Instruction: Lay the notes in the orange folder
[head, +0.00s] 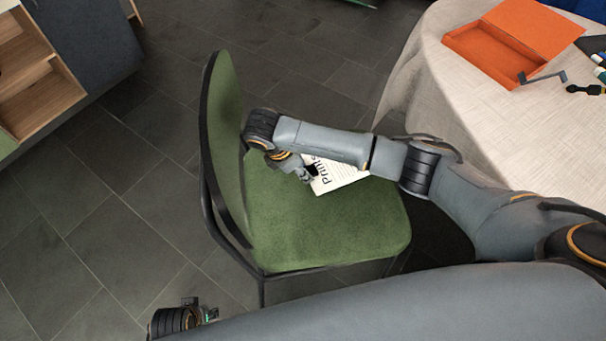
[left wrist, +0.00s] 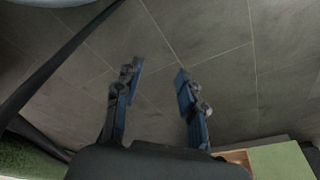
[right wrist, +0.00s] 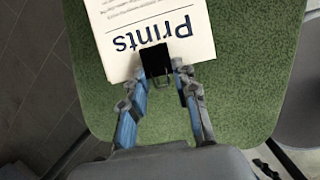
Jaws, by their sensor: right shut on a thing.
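The notes (head: 340,178) are white sheets printed "Prints", lying on the green chair seat, partly hidden by my right arm. In the right wrist view the notes (right wrist: 150,22) have a black clip (right wrist: 155,61) with wire handles on their near edge. My right gripper (head: 308,177) is at that edge, its fingers (right wrist: 169,78) shut on the clip. The orange folder (head: 476,57) stands open like a shallow box on the cloth-covered table at the upper right. My left gripper (head: 208,315) is low at the bottom left, and its fingers (left wrist: 155,77) are open and empty over the floor.
The green chair (head: 320,235) has its backrest on the left. The table (head: 440,75) has a pale cloth; a grey crank-shaped item (head: 543,77) and dark tools (head: 585,89) lie beside the folder. A wooden shelf (head: 38,90) stands at the upper left.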

